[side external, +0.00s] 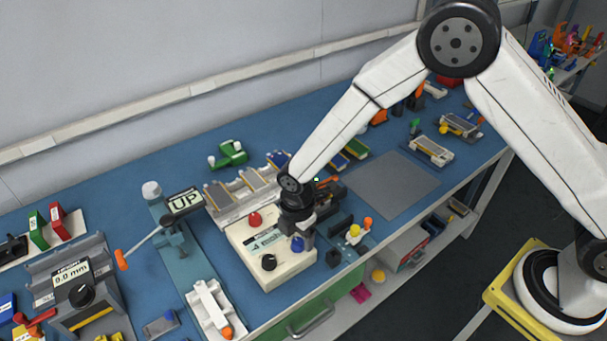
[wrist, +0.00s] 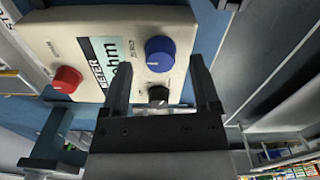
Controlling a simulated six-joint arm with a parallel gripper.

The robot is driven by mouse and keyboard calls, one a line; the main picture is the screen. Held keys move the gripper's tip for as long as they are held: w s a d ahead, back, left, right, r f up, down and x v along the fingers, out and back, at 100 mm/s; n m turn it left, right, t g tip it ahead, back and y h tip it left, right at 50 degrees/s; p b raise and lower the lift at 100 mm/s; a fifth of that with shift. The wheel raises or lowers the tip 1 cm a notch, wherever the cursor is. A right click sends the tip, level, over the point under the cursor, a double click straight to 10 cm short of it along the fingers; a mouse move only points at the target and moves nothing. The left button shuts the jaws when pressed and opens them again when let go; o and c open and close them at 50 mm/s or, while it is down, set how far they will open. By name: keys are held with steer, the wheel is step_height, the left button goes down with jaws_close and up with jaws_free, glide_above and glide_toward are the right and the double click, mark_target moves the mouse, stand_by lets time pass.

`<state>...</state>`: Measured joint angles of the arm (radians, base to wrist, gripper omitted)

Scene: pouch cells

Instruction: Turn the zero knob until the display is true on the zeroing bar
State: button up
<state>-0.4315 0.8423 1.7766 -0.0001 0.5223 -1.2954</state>
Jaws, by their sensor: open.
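The cream meter box (side external: 282,268) stands near the bench's front edge, with a teal and white label on its top. In the side external view its blue knob (side external: 297,243) is just below my gripper (side external: 304,236). In the wrist view the blue knob (wrist: 160,53) shows just past the fingertips of my gripper (wrist: 160,72), between their lines. My gripper is open and appears empty; contact with the knob cannot be told. Small lettering beside the blue knob is hard to read. I cannot pick out the zeroing bar or a numeric reading on the meter.
The box also has a red knob (side external: 255,219) and a black knob (side external: 268,262). A tray of cells (side external: 230,212) lies behind it. A teal stand with an "UP" sign (side external: 185,201) is at left. Small coloured parts (side external: 355,232) sit close on the right. A grey mat (side external: 393,185) is bare.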

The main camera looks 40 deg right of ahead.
steer(key=shift+f, duration=0.8)
jaws_close()
